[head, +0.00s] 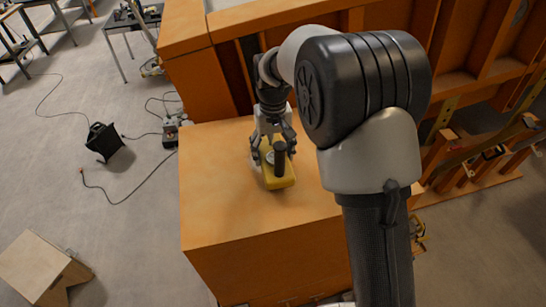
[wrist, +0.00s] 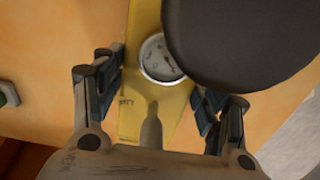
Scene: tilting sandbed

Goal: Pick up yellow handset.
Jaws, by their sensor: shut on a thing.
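The yellow handset (head: 277,175) is at the top of the orange box, with a round dial and a black knob or post on its upper face. My gripper (head: 273,152) reaches down over it and is shut on it, one finger on each side. In the wrist view the yellow handset (wrist: 133,118) lies between the two fingers of my gripper (wrist: 163,92). Its white dial (wrist: 161,57) shows there, and a large dark round part hides the upper right. I cannot tell whether the handset touches the box top.
A black device (head: 104,141) with cables and a wooden block (head: 35,262) are on the floor to the left.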

